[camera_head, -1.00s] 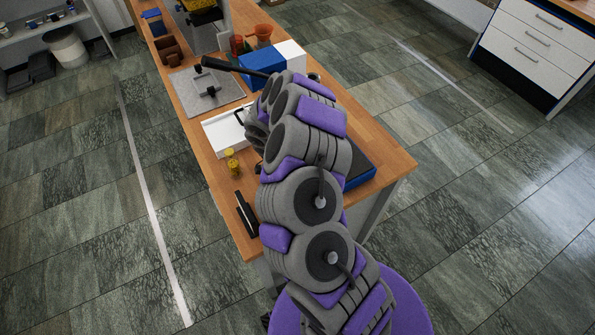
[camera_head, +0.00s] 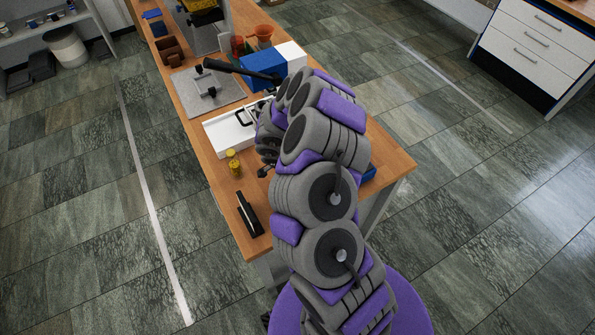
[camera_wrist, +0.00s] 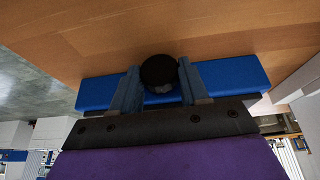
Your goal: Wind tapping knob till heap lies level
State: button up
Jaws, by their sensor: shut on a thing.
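In the wrist view my gripper (camera_wrist: 158,88) has its two fingers closed on either side of a round black knob (camera_wrist: 158,70). A long blue block (camera_wrist: 235,75) lies just behind the fingers and the knob. In the head view my arm covers the knob and most of the blue block, whose corner (camera_head: 369,174) shows at the arm's right. I cannot make out my fingertips there. No heap can be made out in either view.
The wooden bench (camera_head: 215,160) holds a white tray (camera_head: 222,138), yellow pots (camera_head: 234,163), a black bar-shaped item (camera_head: 248,214), a grey plate with a clamp (camera_head: 190,95), and blue (camera_head: 258,66) and white (camera_head: 291,55) boxes. A black lever (camera_head: 238,70) sticks out nearby. The floor around is clear.

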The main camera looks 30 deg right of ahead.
jog(key=shift+s+f+t+b, duration=0.2)
jog(key=shift+t+b, duration=0.7)
jog(key=shift+b, duration=0.3)
jog(key=shift+r+m+t+b, duration=0.2)
jog(key=shift+m+t+b, duration=0.15)
jog(key=shift+b, duration=0.25)
jog(key=o, duration=1)
jog(key=p+v, duration=0.4)
jog(key=v, duration=1.3)
jog(key=shift+r, duration=0.15)
jog(key=shift+o, duration=0.2)
